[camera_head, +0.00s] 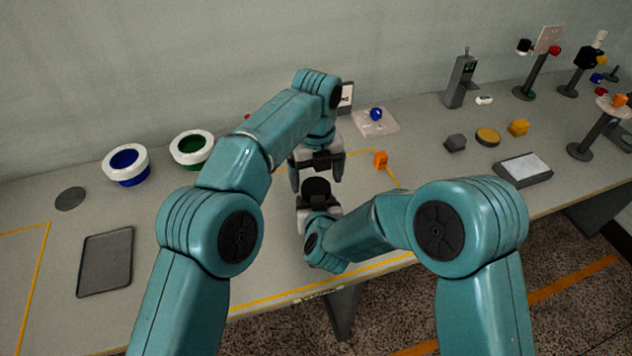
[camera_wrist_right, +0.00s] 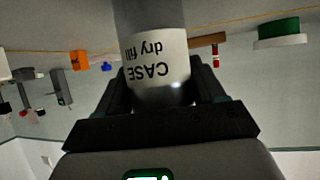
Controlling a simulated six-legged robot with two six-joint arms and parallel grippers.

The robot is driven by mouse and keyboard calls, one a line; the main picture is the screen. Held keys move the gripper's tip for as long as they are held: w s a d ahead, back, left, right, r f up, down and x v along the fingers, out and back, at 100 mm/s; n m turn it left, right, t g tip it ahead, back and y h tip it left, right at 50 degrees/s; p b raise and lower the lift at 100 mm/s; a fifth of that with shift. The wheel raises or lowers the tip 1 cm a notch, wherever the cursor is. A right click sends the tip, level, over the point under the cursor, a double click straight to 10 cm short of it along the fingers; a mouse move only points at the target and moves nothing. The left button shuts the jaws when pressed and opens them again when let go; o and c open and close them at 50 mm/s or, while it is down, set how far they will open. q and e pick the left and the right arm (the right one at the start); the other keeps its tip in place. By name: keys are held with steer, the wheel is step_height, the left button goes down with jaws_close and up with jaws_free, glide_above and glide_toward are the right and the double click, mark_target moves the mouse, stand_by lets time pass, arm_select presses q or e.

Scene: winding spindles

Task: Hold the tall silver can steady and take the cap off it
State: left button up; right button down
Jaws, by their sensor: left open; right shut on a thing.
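The silver can (camera_wrist_right: 150,14), with a white label reading "CASE dry fill", shows in the right wrist view, where its print is upside down. My right gripper (camera_wrist_right: 160,88) is shut on the can, one dark finger on each side. In the head view the right gripper (camera_head: 318,207) is partly hidden, and I cannot make out the can there. My left gripper (camera_head: 316,178) is open, its fingers pointing down just above and behind the right gripper. I cannot make out the cap in either view.
A bowl with blue inside (camera_head: 126,166) and one with green (camera_head: 192,150) stand left. A dark tray (camera_head: 105,262) lies front left. An orange block (camera_head: 380,160) is right of the grippers. A pale board (camera_head: 385,124) carries a blue ball (camera_head: 376,114). Stands crowd the far right.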

arm_select(q)
steer(key=shift+f, duration=1.4)
steer(key=c, duration=1.1)
steer(key=n, duration=0.3)
steer(key=shift+w, duration=0.1)
steer(key=o, duration=1.2)
steer(key=shift+c, duration=0.2)
steer(key=shift+r, duration=0.1)
